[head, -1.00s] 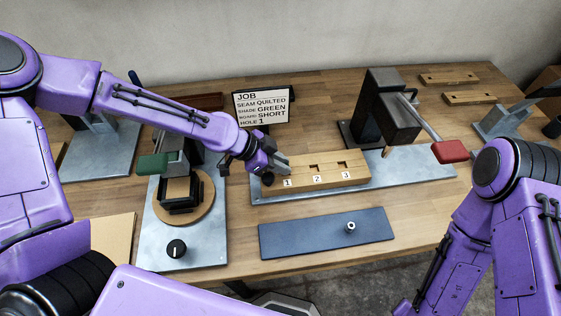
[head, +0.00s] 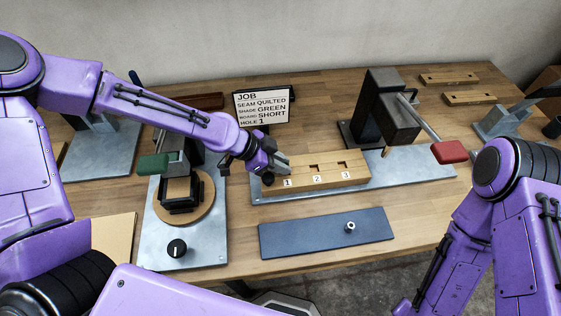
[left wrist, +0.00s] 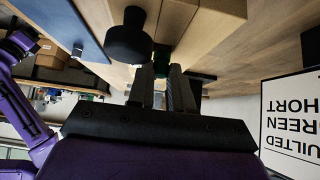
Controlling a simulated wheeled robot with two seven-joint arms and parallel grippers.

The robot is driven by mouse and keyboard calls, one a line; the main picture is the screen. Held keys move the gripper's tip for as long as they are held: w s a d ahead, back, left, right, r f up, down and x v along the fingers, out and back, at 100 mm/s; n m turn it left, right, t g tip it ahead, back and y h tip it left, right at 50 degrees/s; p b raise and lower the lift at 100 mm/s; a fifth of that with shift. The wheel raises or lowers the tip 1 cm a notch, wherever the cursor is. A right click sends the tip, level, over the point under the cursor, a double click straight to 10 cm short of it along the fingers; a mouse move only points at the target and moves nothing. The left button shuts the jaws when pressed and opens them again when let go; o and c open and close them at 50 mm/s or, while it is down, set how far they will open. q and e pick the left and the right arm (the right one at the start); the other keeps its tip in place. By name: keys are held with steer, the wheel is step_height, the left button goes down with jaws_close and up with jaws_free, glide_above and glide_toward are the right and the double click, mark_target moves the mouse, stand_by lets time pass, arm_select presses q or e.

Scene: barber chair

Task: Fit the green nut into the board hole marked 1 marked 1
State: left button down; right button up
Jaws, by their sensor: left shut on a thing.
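The light wooden board (head: 335,180) lies on a grey metal plate, with label 1 (head: 287,183) at its left end. Slots show above labels 2 and 3; hole 1 is covered by my gripper. My left gripper (head: 283,167) is at the board's left end, above label 1. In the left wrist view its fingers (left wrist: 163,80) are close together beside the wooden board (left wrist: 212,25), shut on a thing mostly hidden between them.
A black knob (head: 267,179) stands beside the board's left end, close to my fingers; it also shows in the left wrist view (left wrist: 128,38). A press with a red-handled lever (head: 450,151) stands behind right. A job sign (head: 262,107) stands behind. A blue-grey plate (head: 300,236) lies in front.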

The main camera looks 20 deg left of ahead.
arm_select(q)
steer(key=shift+f+b, duration=0.5)
steer(key=shift+f, duration=0.15)
steer(key=c, duration=1)
jaws_free()
steer(key=shift+o, duration=0.2)
steer(key=shift+a+r, duration=0.15)
steer(key=shift+r, duration=0.05)
steer(key=v, duration=1)
steer(key=shift+s, duration=0.1)
